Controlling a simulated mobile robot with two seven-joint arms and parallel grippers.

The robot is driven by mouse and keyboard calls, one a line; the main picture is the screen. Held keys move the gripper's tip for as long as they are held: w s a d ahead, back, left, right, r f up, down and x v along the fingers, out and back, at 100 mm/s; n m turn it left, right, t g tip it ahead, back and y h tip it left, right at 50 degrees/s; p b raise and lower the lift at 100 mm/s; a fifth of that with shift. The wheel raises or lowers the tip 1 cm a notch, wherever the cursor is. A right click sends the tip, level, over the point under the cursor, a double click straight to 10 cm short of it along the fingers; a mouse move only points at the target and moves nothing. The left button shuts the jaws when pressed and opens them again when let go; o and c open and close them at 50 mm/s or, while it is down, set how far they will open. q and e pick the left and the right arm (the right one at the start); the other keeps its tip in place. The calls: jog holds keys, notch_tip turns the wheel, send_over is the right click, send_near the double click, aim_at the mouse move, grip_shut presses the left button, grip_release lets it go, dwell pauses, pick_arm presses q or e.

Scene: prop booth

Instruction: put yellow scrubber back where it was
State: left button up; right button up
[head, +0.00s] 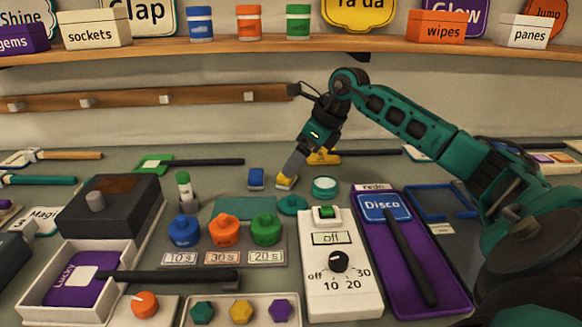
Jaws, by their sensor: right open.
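The yellow scrubber (285,183) is a small yellow block on the grey counter, near the middle of the head view. My right gripper (289,174) reaches down from the upper right, with its grey fingers at the scrubber. The jaws are open; the fingers partly cover the scrubber, and I cannot tell whether they touch it. A blue scrubber (256,178) stands just to its left. My left gripper is not in view.
A yellow-headed tool with a dark handle (325,157) lies behind my gripper. A round teal-lidded jar (324,187) stands close on the right. A shelf (250,45) runs above.

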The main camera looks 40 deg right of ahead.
jog(key=v, duration=0.7)
jog(key=shift+r, duration=0.25)
jog(key=shift+s, duration=0.1)
